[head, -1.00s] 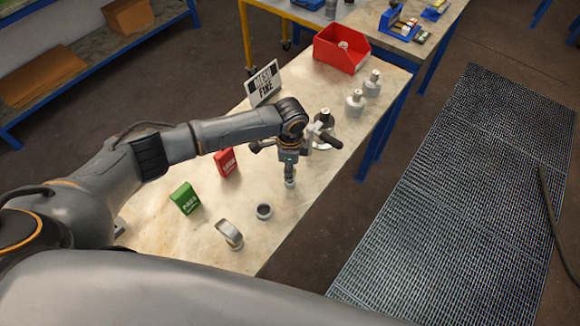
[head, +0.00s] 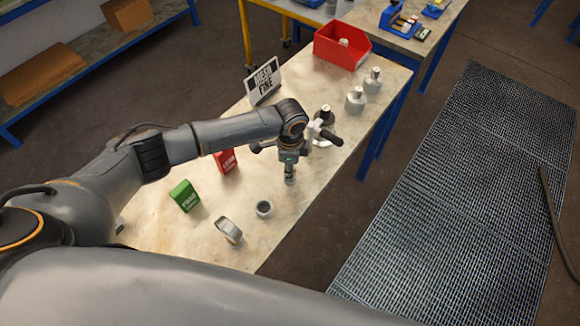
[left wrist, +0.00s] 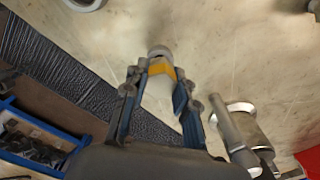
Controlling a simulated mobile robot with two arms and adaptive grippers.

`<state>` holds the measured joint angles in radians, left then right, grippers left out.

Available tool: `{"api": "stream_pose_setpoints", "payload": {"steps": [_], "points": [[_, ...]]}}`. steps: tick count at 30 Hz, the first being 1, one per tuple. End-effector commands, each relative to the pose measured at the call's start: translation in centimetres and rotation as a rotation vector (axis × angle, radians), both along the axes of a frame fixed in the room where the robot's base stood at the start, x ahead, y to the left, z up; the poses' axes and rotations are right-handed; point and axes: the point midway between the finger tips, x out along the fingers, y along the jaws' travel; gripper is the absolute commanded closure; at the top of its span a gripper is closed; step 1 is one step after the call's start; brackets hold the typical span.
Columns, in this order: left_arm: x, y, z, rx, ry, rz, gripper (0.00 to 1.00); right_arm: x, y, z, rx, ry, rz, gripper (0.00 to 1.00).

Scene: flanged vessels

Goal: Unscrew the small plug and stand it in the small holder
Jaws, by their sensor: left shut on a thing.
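My left gripper (head: 290,164) points down over the middle of the table. It is shut on a small pale-grey piece (head: 290,178), which looks like the small plug. In the left wrist view this piece (left wrist: 158,93) sits between both fingers (left wrist: 160,82), with a yellow band and a rounded grey end. I cannot tell whether its lower end touches anything. A small grey cup with a dark opening (head: 264,209), probably the small holder, stands left of and nearer than the gripper, apart from it. My right gripper is not in view.
A metal ring (head: 229,232) stands near the front. Green (head: 185,196) and red (head: 225,161) blocks are at left. Behind are a sign (head: 263,80), a red bin (head: 340,47) and two grey vessels (head: 355,100) (head: 373,81). A dark-topped piece (head: 325,114) is close behind the gripper.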

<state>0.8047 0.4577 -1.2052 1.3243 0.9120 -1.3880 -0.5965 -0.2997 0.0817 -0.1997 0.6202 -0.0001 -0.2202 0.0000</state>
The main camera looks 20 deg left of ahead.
Motion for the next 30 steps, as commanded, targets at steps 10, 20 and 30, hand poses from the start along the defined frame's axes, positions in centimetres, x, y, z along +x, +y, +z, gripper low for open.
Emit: {"api": "stream_pose_setpoints", "payload": {"steps": [10,20,30], "points": [[0.0,0.0,-1.1,-0.001,0.0,0.0,1.0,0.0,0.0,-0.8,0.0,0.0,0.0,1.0],[0.0,0.0,-1.2,-0.001,-0.001,0.0,0.46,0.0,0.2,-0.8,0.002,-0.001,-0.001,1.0],[0.1,0.0,-0.1,-0.002,-0.002,0.0,0.46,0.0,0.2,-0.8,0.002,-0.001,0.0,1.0]]}}
